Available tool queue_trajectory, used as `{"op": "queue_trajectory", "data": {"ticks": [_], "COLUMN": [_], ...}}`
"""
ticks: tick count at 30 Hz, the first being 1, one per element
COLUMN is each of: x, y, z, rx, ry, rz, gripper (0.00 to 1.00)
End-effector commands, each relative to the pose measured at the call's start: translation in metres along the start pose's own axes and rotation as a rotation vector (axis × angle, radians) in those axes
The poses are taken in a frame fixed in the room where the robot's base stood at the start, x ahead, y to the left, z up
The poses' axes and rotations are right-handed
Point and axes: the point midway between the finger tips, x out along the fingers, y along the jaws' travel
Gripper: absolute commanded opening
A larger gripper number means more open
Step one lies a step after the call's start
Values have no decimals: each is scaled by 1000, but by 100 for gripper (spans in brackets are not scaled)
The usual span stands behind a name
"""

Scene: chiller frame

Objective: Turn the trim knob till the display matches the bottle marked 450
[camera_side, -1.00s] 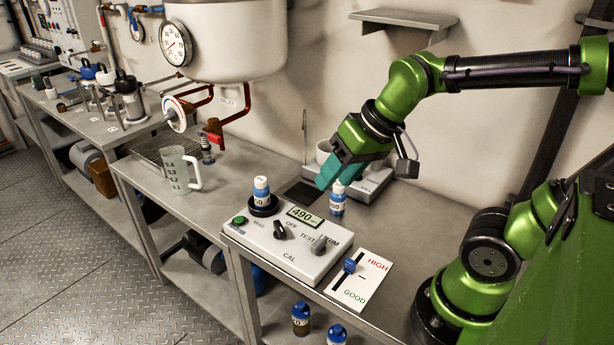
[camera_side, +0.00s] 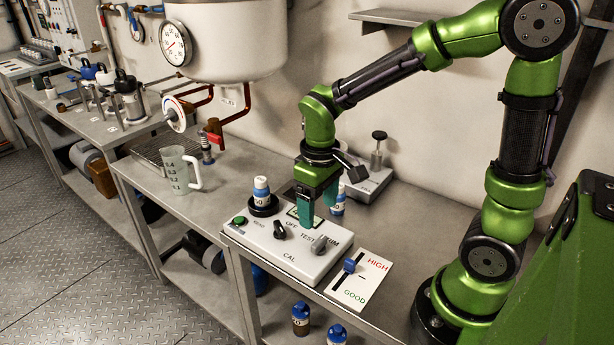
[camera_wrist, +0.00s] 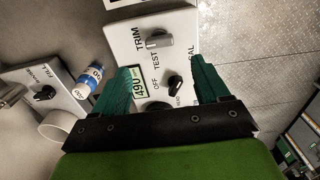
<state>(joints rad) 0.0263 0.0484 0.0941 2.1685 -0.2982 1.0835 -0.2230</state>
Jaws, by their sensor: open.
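The grey trim knob (camera_side: 319,244) sits on the white control box (camera_side: 268,247), next to the TRIM label; it also shows in the wrist view (camera_wrist: 158,40). The display (camera_wrist: 145,86) reads 490 in the wrist view and is partly hidden by my fingers in the side view. A blue-capped bottle (camera_side: 261,192) stands in the round well on the box. Another bottle (camera_side: 337,203) stands behind the box, partly behind my gripper; I cannot read 450 on either. My gripper (camera_side: 318,208) is open, pointing down above the box near the display, apart from the trim knob.
A black selector knob (camera_side: 280,230) lies left of the trim knob. A card with a blue slider (camera_side: 350,265) lies to the right. A beaker (camera_side: 178,170) stands left on the table. Two bottles (camera_side: 300,319) stand lower down at the front.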

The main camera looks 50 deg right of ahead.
Motion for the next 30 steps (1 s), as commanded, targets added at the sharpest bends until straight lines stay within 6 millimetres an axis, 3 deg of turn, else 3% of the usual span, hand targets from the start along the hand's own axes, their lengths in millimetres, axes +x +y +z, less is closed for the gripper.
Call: {"op": "queue_trajectory", "data": {"ticks": [6,12,25,26,30], "x": [48,76,87,87,87], "y": [0,0,0,0,0], "z": [1,0,0,0,0], "rx": [1,0,1,1,1], "ry": [-5,-3,2,2,2], "rz": [0,-1,0,0,0], "gripper": [74,74,74,73,52]}}
